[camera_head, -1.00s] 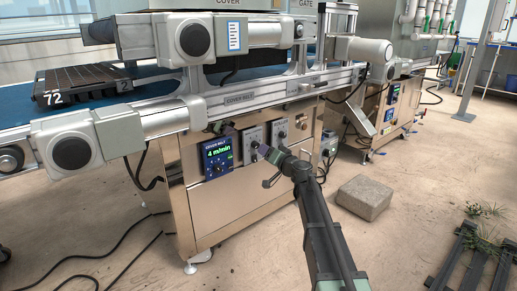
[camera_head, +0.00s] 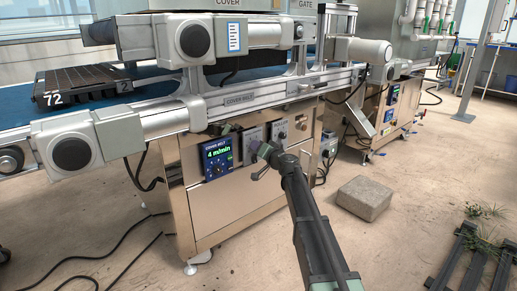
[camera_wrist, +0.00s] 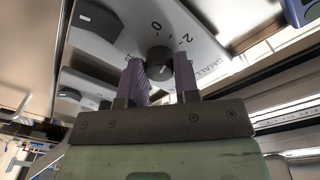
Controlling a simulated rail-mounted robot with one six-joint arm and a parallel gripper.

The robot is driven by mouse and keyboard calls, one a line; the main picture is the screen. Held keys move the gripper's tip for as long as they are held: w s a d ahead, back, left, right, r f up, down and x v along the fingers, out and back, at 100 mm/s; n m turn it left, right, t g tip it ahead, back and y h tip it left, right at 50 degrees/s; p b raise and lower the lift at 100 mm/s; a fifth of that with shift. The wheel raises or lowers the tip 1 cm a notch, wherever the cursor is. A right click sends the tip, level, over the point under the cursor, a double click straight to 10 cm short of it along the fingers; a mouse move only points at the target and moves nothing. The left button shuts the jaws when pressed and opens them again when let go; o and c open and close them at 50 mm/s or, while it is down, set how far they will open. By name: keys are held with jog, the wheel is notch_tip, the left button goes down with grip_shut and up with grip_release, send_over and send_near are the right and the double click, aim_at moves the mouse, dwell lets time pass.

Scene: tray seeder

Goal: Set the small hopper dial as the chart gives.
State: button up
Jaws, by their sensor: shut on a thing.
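The small hopper dial (camera_wrist: 158,54) is a dark round knob on a light grey plate (camera_wrist: 205,45) in the wrist view. My gripper (camera_wrist: 160,70) is shut on the knob, one purple finger on each side. The white mark on the knob shows, but I cannot tell its exact setting. In the head view my gripper (camera_head: 263,151) is at the left of two grey dial plates and partly hides it. A white and blue sheet (camera_head: 234,36), perhaps the chart, hangs above, too small to read.
Another dial plate (camera_head: 280,131) is just right of my gripper. The blue display (camera_head: 217,157) at left reads 4 m/min. A dark tray (camera_head: 85,82) marked 72 lies on the belt. A stone block (camera_head: 364,198) is on the floor at right.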

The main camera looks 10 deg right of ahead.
jog(key=m, duration=0.5)
jog(key=shift+g, duration=0.3)
jog(key=o, duration=0.9)
